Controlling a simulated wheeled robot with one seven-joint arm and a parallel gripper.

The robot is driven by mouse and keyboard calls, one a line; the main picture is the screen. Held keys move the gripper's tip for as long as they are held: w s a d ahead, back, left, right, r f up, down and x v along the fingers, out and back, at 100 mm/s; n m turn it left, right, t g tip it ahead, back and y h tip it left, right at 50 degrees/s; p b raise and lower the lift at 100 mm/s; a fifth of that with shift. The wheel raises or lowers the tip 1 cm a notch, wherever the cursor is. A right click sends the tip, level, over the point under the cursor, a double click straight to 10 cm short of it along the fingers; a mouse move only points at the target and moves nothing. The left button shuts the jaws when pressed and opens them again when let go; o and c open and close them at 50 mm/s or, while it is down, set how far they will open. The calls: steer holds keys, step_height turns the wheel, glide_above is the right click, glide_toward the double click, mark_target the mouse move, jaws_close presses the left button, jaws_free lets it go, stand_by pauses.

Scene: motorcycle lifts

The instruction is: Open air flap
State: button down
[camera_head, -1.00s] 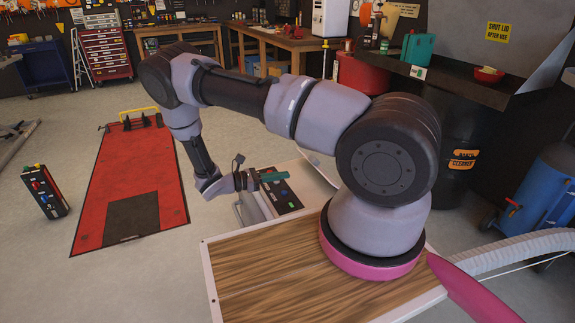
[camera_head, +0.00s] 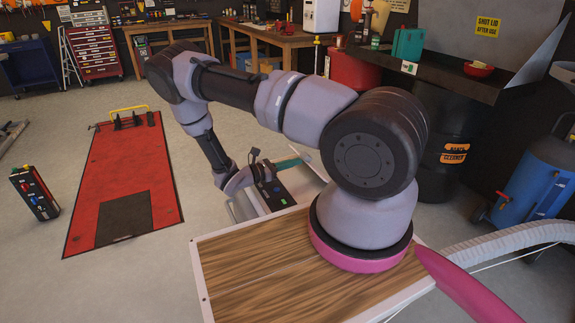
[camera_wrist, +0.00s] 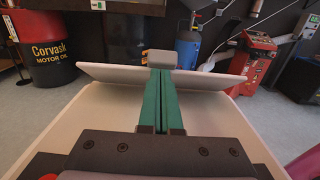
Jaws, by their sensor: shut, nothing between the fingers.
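A white panel (camera_wrist: 110,76), which looks like the air flap, stands across the wrist view above a white rimmed surface (camera_wrist: 85,112). A small grey block (camera_wrist: 158,59) shows at the panel's upper edge, just beyond my fingertips. My gripper (camera_wrist: 160,74) has long green fingers, shut together and empty. They reach over the panel's edge at its middle; whether they touch it or the block I cannot tell. In the head view my gripper (camera_head: 300,160) points right, near the panel (camera_head: 317,164), which my arm partly hides.
A black control box (camera_head: 269,186) stands beside my gripper. A red lift platform (camera_head: 128,165) lies on the floor to the left, with another control box (camera_head: 34,194) beyond it. A blue tank (camera_head: 538,183) and black drum (camera_head: 446,150) stand to the right.

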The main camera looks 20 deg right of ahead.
steer(key=shift+d+r, duration=0.65)
steer(key=shift+r, duration=0.3)
